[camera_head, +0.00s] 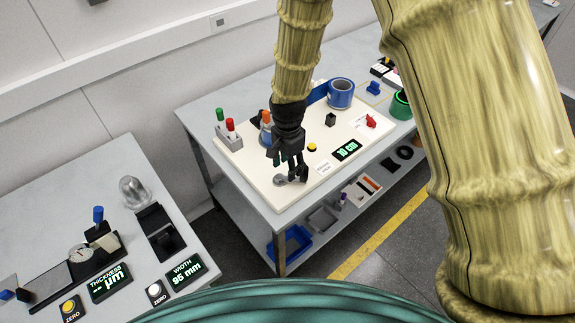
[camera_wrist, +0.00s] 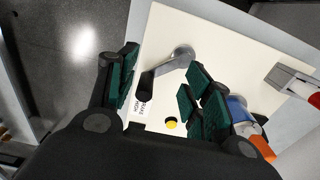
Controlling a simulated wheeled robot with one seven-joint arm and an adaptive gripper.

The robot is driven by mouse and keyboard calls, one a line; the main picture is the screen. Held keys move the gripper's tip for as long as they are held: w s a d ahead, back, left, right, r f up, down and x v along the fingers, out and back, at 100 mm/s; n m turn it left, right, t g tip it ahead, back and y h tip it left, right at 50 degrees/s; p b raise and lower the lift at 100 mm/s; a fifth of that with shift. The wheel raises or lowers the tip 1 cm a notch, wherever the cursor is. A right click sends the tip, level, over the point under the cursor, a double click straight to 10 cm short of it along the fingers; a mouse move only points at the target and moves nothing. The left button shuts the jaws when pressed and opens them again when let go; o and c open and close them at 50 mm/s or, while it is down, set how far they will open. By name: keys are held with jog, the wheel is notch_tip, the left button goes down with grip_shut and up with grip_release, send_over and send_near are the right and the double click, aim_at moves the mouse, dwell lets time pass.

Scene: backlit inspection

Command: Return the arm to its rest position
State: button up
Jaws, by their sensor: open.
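My arm reaches down from the top of the head view to the white board (camera_head: 262,183) on the middle table. My black gripper (camera_head: 291,172) hangs low over the board's front left part with its fingers apart. In the wrist view my gripper (camera_wrist: 162,85) also shows open, with green-padded fingers on both sides. A grey metal lever with a black grip (camera_wrist: 180,56) lies in the gap between them; whether a finger touches it is unclear. The lever's metal end (camera_head: 281,181) shows beside the fingertips in the head view.
A blue tape roll (camera_head: 341,93) stands behind. A left table holds a gauge (camera_head: 81,254) and displays. Floor shows between the tables.

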jog(key=shift+f, duration=0.1)
dwell(0.3)
jog(key=s+d+f+n, duration=0.3)
jog(key=s+d+f, duration=0.35)
jog(key=f, duration=0.35)
jog(key=s+d+f+n, duration=0.2)
jog(key=s+d+f, duration=0.2)
jog(key=s, duration=0.5)
jog(key=s+d+f+n, duration=0.3)
jog(key=s+d, duration=0.1)
jog(key=s, duration=0.5)
jog(key=s+d+f+n, duration=0.2)
jog(key=s+d+f, duration=0.2)
jog(key=s, duration=0.4)
notch_tip(320, 180, down, 13)
jog(key=b, duration=1.3)
jog(key=shift+s+d+f, duration=0.15)
jog(key=shift+s+f, duration=0.05)
jog(key=shift+s, duration=0.15)
jog(key=shift+f+b, duration=0.15)
jog(key=shift+b, duration=0.15)
jog(key=shift+c, duration=1.2)
jog(key=shift+d, duration=0.1)
jog(key=shift+c, duration=0.4)
